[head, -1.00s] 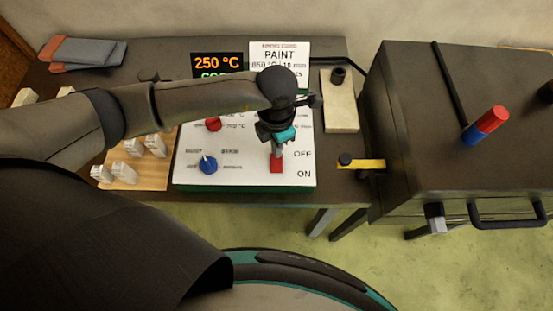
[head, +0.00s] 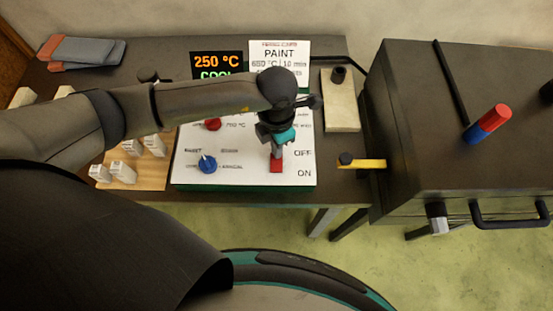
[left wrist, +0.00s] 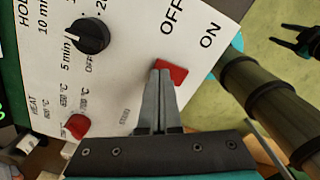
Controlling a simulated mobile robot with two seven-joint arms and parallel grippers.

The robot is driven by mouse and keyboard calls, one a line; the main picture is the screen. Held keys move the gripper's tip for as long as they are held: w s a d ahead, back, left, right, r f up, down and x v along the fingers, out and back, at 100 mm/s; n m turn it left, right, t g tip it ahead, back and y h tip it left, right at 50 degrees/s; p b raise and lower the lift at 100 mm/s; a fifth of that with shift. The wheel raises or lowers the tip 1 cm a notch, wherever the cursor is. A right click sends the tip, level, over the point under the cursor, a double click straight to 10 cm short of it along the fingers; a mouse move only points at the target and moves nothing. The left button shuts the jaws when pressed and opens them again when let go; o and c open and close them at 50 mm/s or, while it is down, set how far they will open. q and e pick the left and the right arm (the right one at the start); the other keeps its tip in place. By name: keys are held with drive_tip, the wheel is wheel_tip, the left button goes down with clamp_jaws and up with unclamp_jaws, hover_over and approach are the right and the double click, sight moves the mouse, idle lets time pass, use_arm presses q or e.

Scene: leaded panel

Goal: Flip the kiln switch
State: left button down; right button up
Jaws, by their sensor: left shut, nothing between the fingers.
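The red switch (head: 276,166) sits on the white control panel (head: 240,177), beside the printed OFF and ON labels. In the left wrist view the red switch (left wrist: 173,74) lies right at the fingertips. My left gripper (head: 277,153) is shut, empty and points down at the switch. Its fingers (left wrist: 158,78) cover part of the switch and seem to touch it. I cannot tell which way the switch is tipped. A dark pronged shape at the top right of the left wrist view looks like my right gripper (left wrist: 293,42); its jaws are unclear.
The panel has a blue knob (head: 208,164), a red knob (head: 213,124) and a black dial (left wrist: 90,35). A display (head: 217,64) reads 250 °C. The dark kiln (head: 425,120), with a yellow lever (head: 368,164), stands right. Pale pieces lie on a wooden board (head: 152,178).

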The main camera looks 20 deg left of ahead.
use_arm(q)
drive_tip(key=shift+f+b, duration=0.45)
drive_tip(key=shift+f, duration=0.1)
drive_tip(key=shift+r, duration=0.1)
drive_tip(key=shift+r+p, duration=2.85)
drive_tip(key=shift+r, duration=0.7)
drive_tip(key=shift+f, duration=0.1)
